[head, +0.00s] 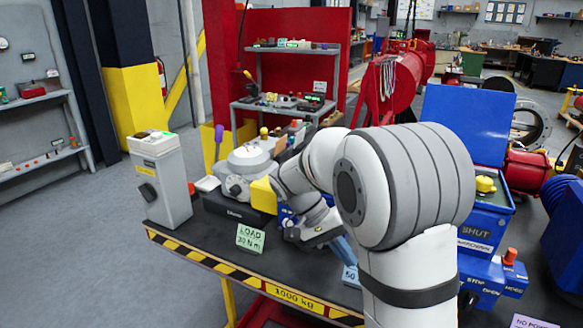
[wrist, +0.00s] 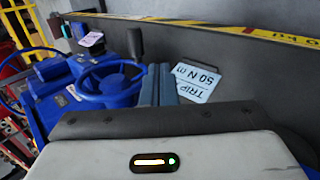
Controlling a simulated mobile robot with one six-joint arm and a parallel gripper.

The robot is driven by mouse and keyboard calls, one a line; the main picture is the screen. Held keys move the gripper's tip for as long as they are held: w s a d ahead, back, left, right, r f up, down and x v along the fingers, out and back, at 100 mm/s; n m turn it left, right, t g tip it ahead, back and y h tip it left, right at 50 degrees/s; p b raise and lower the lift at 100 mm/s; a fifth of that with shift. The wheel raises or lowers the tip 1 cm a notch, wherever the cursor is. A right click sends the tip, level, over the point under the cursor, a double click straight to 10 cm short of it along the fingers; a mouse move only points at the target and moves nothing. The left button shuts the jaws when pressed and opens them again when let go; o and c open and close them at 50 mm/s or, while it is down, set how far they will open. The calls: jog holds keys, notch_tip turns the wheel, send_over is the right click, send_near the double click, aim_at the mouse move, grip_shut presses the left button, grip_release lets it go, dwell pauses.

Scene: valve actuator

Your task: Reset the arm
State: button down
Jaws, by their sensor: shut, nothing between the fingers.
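My arm, white and grey, reaches over the dark bench (head: 215,235) in the head view, and its large joint hides the middle of the bench. My gripper (head: 346,252) is low over the bench near its front edge, partly behind my arm. In the wrist view my gripper (wrist: 157,72) has its two blue-grey fingers together with nothing between them. A blue valve actuator (wrist: 50,90) with a blue handwheel (wrist: 107,82) and a dark lever (wrist: 135,45) lies beyond and left of the fingertips. A "TRIP 50 N m" card (wrist: 196,82) lies just right of the fingers.
A grey upright box (head: 160,180) and a device with a round grey top (head: 247,165) stand on the bench's left part. A green "LOAD" card (head: 250,238) is at the front. Blue equipment marked "SHUT" (head: 478,230) stands at right. The floor (head: 75,240) at left is clear.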

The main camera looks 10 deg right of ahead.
jog(key=s+a+r+n+t+y+p, duration=0.2)
jog(key=s+n+t+y, duration=0.4)
jog(key=s, duration=1)
jog(key=shift+r+t+y, duration=0.45)
jog(key=shift+t+y, duration=0.05)
jog(key=shift+y, duration=0.1)
